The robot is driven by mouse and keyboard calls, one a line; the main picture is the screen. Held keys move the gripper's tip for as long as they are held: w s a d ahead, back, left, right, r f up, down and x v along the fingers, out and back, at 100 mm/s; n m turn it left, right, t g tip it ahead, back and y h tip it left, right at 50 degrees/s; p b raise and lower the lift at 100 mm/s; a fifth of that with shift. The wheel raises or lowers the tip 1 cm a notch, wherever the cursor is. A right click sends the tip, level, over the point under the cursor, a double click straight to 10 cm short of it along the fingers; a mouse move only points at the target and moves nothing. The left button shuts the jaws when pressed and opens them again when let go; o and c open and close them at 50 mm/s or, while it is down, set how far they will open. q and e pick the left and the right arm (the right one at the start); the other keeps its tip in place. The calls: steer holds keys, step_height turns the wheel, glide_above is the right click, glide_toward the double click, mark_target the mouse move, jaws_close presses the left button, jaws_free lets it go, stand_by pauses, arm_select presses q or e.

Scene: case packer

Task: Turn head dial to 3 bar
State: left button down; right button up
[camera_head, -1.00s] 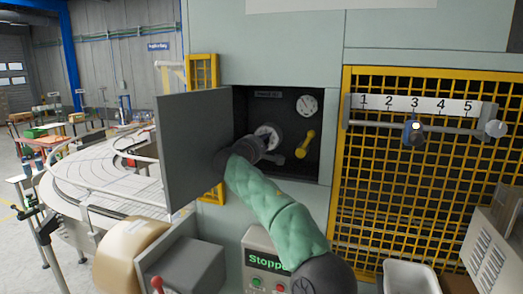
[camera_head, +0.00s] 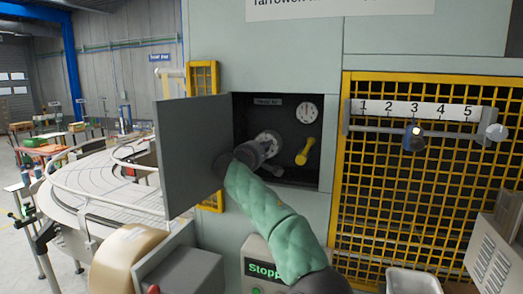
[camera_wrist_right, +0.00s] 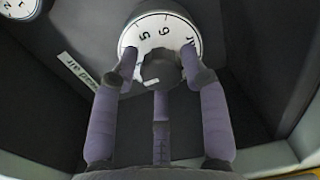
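The head dial (camera_head: 268,139) is a white round dial with a dark knob, inside an open dark compartment in the machine front. My left gripper is not in view.
An open grey door (camera_head: 190,150) stands left of the compartment, close to my right gripper. A yellow handle (camera_head: 305,152) is to the right of the dial. A yellow mesh guard (camera_head: 400,200) with a numbered scale (camera_head: 415,109) is farther right. A conveyor (camera_head: 90,190) curves at left.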

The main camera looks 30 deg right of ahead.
steer(key=shift+s+a, duration=0.1)
stand_by(0.3)
steer(key=v, duration=1.1)
steer(key=shift+s+a+f, duration=0.1)
steer(key=shift+s+a, duration=0.15)
steer(key=shift+a, duration=0.05)
